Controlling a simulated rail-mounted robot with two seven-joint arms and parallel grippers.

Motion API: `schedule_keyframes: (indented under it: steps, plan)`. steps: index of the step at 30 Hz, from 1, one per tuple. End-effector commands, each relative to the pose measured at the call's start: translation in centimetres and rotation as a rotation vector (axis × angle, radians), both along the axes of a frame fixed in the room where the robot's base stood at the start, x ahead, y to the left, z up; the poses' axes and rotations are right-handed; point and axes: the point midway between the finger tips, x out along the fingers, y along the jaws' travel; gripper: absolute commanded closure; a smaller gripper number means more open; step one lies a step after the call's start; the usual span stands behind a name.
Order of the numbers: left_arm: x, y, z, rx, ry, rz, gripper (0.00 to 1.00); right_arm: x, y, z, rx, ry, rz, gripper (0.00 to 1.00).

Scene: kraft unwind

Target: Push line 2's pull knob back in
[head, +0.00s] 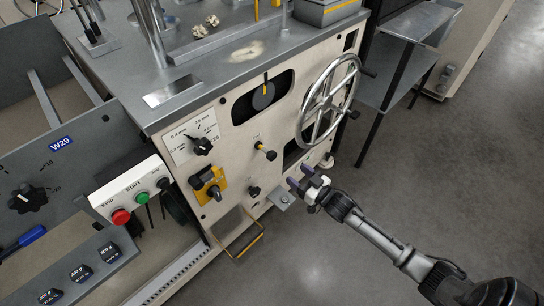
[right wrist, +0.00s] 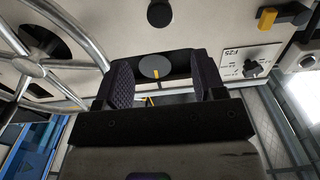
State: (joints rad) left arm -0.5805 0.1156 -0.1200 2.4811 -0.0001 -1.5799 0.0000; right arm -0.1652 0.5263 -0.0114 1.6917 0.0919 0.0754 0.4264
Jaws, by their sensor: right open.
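A black pull knob (head: 270,155) sticks out of the cream front panel on a brass-coloured stem, left of the handwheel. Its small label is too small to read, so I cannot tell a line number. In the right wrist view a round black knob (right wrist: 160,13), seen end-on at the top, appears to be the same one. A smaller black knob (head: 253,190) sits below it. My right gripper (head: 299,176) is open and empty, low in front of the panel, to the right of and below the pull knob and apart from it. My left gripper is out of view.
A spoked handwheel (head: 329,100) stands out from the panel's right side. A recess holds a dial with a yellow pointer (head: 263,95). A yellow-plated switch (head: 208,187) and a small metal ledge (head: 283,197) are lower. Open floor lies to the right.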

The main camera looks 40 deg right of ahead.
Motion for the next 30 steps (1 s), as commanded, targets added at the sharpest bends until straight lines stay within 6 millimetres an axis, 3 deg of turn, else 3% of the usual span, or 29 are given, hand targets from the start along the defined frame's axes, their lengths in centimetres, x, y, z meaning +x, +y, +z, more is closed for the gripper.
schedule_keyframes:
  steps: [15, 21, 30]
  plan:
    - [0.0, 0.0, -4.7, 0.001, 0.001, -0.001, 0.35, 9.1, 0.9, -0.3, -0.002, 0.0, -0.001, 0.36]
    - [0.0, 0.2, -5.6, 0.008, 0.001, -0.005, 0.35, 11.2, 1.1, -0.2, -0.002, 0.001, -0.001, 0.36]
    - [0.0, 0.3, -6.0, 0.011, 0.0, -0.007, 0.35, 12.3, 1.2, -0.1, -0.002, 0.003, -0.002, 0.36]
